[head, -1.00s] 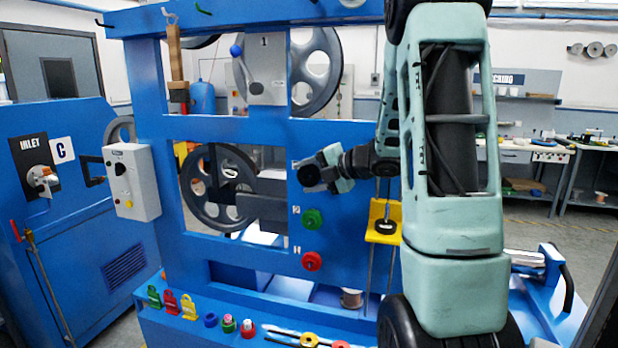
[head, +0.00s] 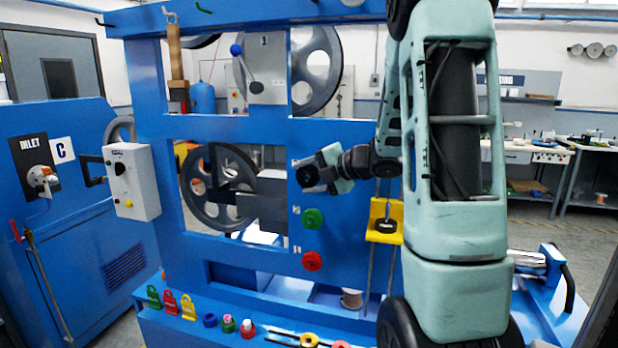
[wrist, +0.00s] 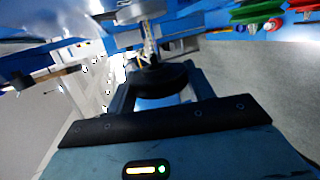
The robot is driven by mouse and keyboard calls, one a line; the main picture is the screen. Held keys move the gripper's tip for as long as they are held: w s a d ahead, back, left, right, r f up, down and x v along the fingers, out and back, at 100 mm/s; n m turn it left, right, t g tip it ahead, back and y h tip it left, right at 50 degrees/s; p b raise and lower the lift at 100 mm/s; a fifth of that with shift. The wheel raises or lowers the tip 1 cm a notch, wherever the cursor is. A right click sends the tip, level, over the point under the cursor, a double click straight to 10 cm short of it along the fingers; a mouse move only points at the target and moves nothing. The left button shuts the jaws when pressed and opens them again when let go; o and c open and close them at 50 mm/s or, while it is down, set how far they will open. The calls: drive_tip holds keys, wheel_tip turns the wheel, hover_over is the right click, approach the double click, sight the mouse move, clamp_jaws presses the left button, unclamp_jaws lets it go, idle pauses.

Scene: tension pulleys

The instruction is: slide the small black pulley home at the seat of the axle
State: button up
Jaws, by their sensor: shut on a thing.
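The small black pulley (wrist: 158,79) is a dark disc between my gripper's fingers in the wrist view. My gripper (wrist: 160,92) is shut on it. In the head view my gripper (head: 324,174) is at the blue panel, above the green pulley, with the black pulley (head: 308,177) at its tip. A thin metallic axle (wrist: 150,42) shows just beyond the pulley in the wrist view. The pulley's far side and the axle's seat are hidden, so I cannot tell whether they touch.
A green pulley (head: 312,219) and a red pulley (head: 312,261) sit lower on the blue panel (head: 270,220). A yellow bracket (head: 384,236) stands to the right. A large spoked wheel (head: 215,180) is left. Small coloured parts line the ledge below.

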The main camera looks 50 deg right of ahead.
sight(303, 181)
drive_tip(key=shift+s+a+b, duration=0.2)
drive_tip(key=shift+s+a, duration=0.15)
drive_tip(key=shift+a, duration=0.55)
drive_tip(key=shift+s+a+b, duration=0.2)
drive_tip(key=shift+s+a, duration=0.15)
drive_tip(key=shift+a, duration=0.5)
